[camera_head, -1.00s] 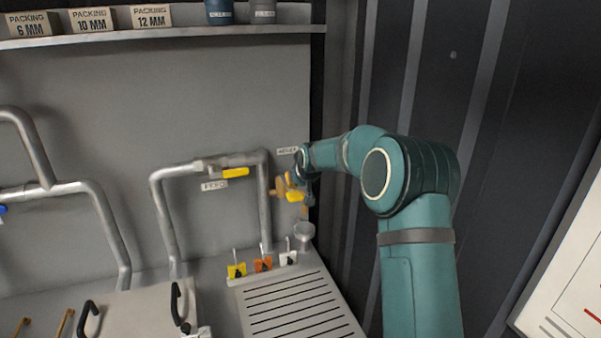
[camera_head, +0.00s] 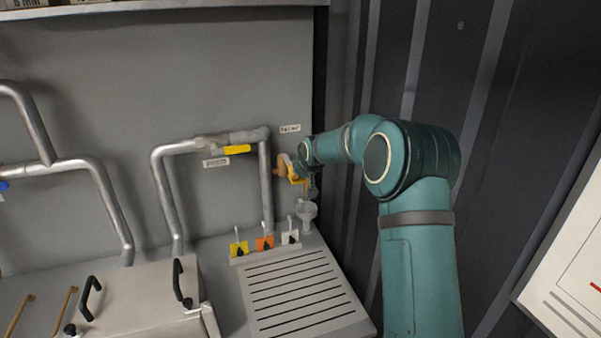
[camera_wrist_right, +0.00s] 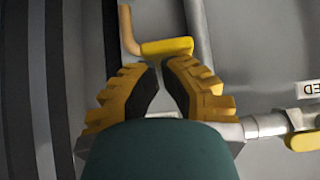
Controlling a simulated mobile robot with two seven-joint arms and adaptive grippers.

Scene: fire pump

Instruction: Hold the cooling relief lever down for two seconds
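The cooling relief lever is a small yellow lever (camera_wrist_right: 167,47) at the brass fitting (camera_wrist_right: 128,30) in the right wrist view. In the head view, yellow and brass parts (camera_head: 285,168) show under a small label (camera_head: 290,128), partly hidden by my right gripper. My right gripper (camera_wrist_right: 157,69) has yellow ribbed fingers with black pads; their tips are drawn close together with nothing seen between them. The tips are right at the lever's edge; I cannot tell whether they touch it. My left gripper is not in view.
Another yellow-handled valve (camera_head: 237,150) sits on the pipe to the left. Below stand a small funnel cup (camera_head: 307,212), yellow, orange and white tagged switches (camera_head: 265,243), and a slotted drain plate (camera_head: 300,290). A dark ribbed wall (camera_head: 480,100) is close on the right.

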